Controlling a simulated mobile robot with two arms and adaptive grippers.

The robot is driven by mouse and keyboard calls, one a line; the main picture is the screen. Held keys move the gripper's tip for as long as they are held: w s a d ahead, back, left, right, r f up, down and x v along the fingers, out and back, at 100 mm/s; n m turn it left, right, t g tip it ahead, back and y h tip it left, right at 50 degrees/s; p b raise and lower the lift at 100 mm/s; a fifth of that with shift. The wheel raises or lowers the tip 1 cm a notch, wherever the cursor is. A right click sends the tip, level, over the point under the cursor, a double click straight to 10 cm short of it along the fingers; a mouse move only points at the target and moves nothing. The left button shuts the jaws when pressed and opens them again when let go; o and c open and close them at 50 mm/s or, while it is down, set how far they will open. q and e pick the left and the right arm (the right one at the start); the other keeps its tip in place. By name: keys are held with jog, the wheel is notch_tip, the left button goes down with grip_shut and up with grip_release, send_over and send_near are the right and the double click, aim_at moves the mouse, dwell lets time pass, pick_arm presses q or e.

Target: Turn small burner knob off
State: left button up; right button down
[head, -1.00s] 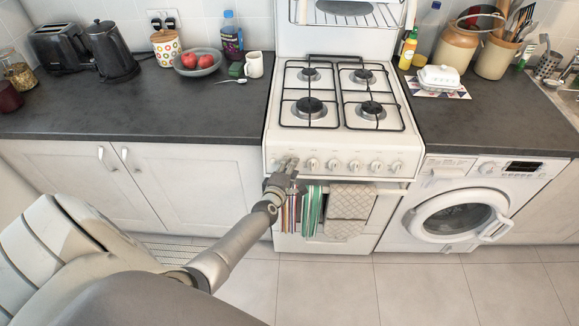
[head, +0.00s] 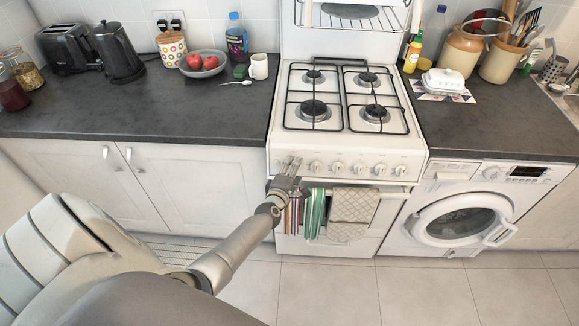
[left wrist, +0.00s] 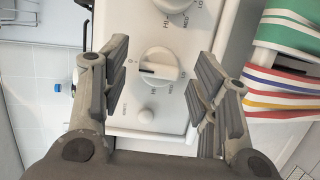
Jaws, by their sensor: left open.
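The white stove (head: 345,150) has a row of round white knobs along its front panel. My left gripper (head: 290,163) is at the left end of this row and hides the leftmost knob in the head view. In the left wrist view, that knob (left wrist: 160,68) sits between the open fingers of my gripper (left wrist: 165,85), with gaps on both sides. Its dark mark is on the left side of the picture. A second knob (left wrist: 173,4) is cut off at the top. A small round button (left wrist: 146,116) is below the first knob. My right gripper is out of view.
Striped towels (head: 303,212) and a patterned cloth (head: 351,207) hang on the oven rail below the knobs, close to my gripper. The washing machine (head: 462,212) is at the right. The hob's burners are empty.

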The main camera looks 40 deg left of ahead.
pick_arm(q)
jog(key=v, duration=1.2)
jog(key=shift+f, duration=0.1)
jog(key=s+d+f+m+g+h+b, duration=0.15)
jog(key=s+d+f+m, duration=0.3)
jog(key=f, duration=0.45)
jog(key=s+d+f+m+g+h+b, duration=0.1)
jog(key=s+d+f+m+g, duration=0.3)
jog(key=f, duration=0.5)
jog(key=s+d+f+m+g+h+b, duration=0.1)
jog(key=s+d+f+m+h, duration=0.2)
jog(key=s+f, duration=0.45)
jog(key=s+f+m+g, duration=0.2)
jog(key=s+f+m, duration=0.2)
jog(key=s, duration=0.4)
jog(key=s+f+m+g+y+b, duration=0.1)
jog(key=s+f+m, duration=0.3)
jog(key=s, duration=0.5)
jog(key=s+f+m+g+b, duration=0.1)
jog(key=s+f+m+g, duration=0.3)
jog(key=s+f, duration=0.4)
jog(key=shift+s+a+m, duration=0.15)
jog(key=shift+s+m, duration=0.05)
jog(key=shift+m, duration=0.25)
jog(key=shift+f, duration=0.1)
